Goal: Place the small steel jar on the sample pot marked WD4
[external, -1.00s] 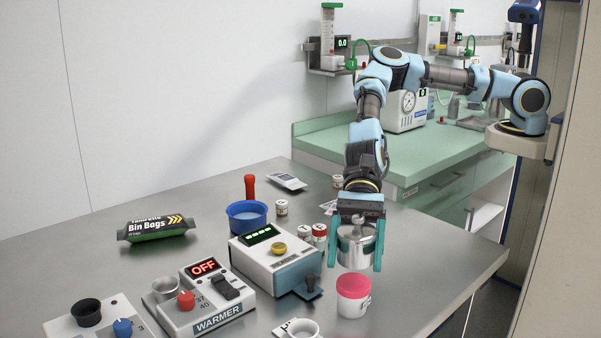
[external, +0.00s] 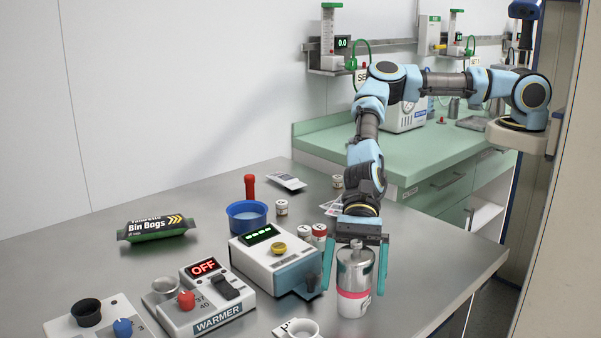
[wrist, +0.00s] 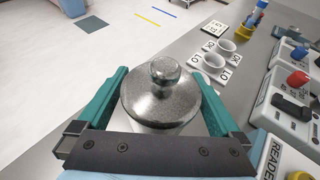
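The small steel jar (external: 355,270), with a knobbed lid, stands upright on the pink-lidded white sample pot (external: 352,307). The pot's marking is not readable. My gripper (external: 355,268) is open, its teal fingers on either side of the jar with a gap showing at each side. In the wrist view the jar (wrist: 160,98) is between the spread fingers and hides the pot below it.
A reader box (external: 275,262) stands close left of my gripper, with a WARMER unit (external: 215,296) farther left. White cups (external: 299,328) are at the front. Small capped pots (external: 319,232) stand behind. The table's right side is clear.

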